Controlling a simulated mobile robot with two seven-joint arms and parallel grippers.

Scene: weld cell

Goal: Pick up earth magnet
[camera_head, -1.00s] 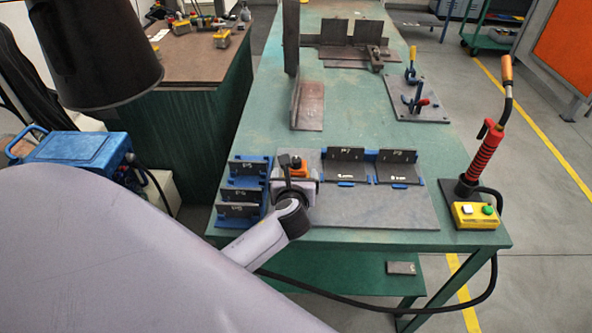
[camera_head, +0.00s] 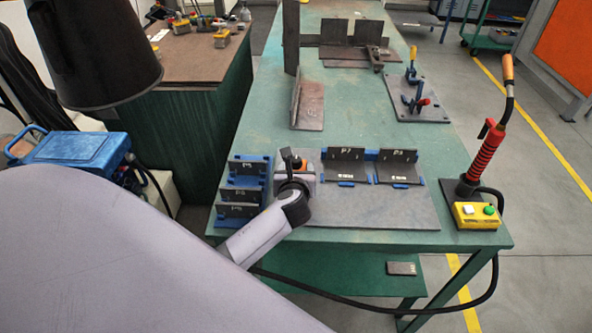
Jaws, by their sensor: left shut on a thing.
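My left gripper (camera_head: 289,160) is over the near-left part of the green table, between the blue rack and the two upright plates. My own wrist and the gripper body hide most of the magnet. I cannot tell whether it still touches the grey plate below. My right gripper is not in view.
A blue rack (camera_head: 240,168) with several dark plates stands close on the left. Two marked plates (camera_head: 345,161) stand close on the right. A red torch (camera_head: 483,155) and a yellow button box (camera_head: 476,215) stand at the right edge. The grey plate's front (camera_head: 385,215) is clear.

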